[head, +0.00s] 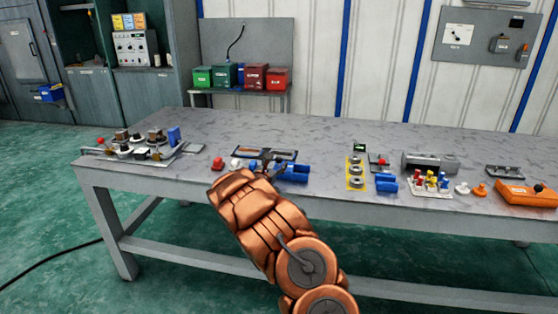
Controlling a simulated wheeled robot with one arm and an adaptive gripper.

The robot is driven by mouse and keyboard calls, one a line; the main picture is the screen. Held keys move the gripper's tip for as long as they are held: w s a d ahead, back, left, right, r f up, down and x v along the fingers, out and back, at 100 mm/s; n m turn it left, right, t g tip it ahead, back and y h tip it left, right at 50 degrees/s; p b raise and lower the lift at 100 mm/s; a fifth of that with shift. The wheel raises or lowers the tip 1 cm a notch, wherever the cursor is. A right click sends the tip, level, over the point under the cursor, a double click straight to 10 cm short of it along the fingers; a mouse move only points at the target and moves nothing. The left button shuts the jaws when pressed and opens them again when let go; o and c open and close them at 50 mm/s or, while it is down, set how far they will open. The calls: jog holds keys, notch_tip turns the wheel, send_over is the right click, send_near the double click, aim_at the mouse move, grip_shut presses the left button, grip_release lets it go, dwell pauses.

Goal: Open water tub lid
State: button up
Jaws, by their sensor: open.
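My copper-coloured arm reaches over the front edge of the grey table. My dark gripper (263,162) is open at its end, small in view and partly hidden by the arm. Just behind it lies a flat dark tray-like piece (282,154) with a brown patch. A small blue box (294,173) stands right beside the gripper on its right. I cannot tell which piece is the water tub or its lid, nor whether the gripper touches anything.
A red piece (217,163) sits left of the gripper. A cluster of hoist parts (147,144) stands at the table's left. The table's back is clear.

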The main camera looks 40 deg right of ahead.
jog(key=shift+x, duration=1.35)
grip_shut()
